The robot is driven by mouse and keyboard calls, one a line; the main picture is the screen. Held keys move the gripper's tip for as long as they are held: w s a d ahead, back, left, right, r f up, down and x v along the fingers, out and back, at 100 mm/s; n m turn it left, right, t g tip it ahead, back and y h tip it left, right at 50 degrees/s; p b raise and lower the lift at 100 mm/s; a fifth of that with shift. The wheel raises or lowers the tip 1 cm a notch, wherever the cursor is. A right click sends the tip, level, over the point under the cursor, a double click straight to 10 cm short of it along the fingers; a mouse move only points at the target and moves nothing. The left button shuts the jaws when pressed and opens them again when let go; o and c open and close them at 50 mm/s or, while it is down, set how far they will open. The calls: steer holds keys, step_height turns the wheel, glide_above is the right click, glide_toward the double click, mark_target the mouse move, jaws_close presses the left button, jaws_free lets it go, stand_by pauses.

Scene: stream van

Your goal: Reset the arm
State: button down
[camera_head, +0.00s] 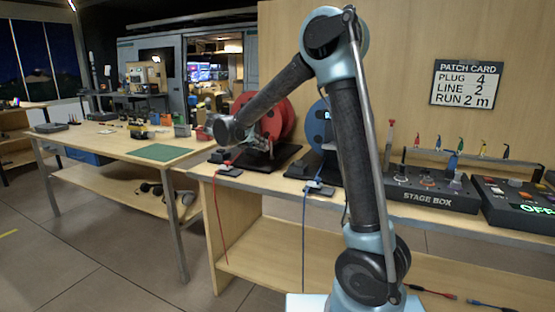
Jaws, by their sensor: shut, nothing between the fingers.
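My arm rises from the light-blue base at the bottom middle, bends at a high elbow, and its forearm slopes down to the left. My gripper (264,148) is at the end of the wrist, in front of the red cable reel (280,117) and above the bench. It looks small and dark against the reel, is shut and holds nothing. I cannot tell whether it touches the reel or its black stand.
The wooden bench (240,184) carries a blue reel (316,125), partly hidden by my arm, a stage box (428,190) and a control box (520,202). A red cable (218,215) and a blue cable (304,230) hang over its front. Floor (110,255) at left is clear.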

steer(key=s+d+f+m+g+y, duration=0.1)
steer(key=s+d+m, duration=0.4)
steer(key=d, duration=0.4)
steer(key=s+d+f+m+g+y, duration=0.1)
steer(key=s+d+m+g, duration=0.1)
steer(key=s+d+m, duration=0.4)
steer(key=s+d+f+m+g+y, duration=0.1)
steer(key=s+d+m, duration=0.4)
steer(key=d, duration=0.7)
steer(key=shift+s+d+f+g, duration=0.1)
steer(key=shift+s+d+g, duration=0.1)
steer(key=shift+s+g, duration=0.55)
steer(key=s+d+f+m+y, duration=0.2)
steer(key=s+f+m, duration=0.4)
steer(key=s+m, duration=0.3)
steer(key=s+d+f+m+g+y, duration=0.1)
steer(key=s+d+f+m+y, duration=0.1)
steer(key=s+f+m, duration=0.5)
steer(key=s+m+y, duration=0.1)
steer(key=s+m, duration=0.1)
steer(key=s, duration=0.3)
steer(key=shift+s+f, duration=0.15)
steer(key=shift+s, duration=0.05)
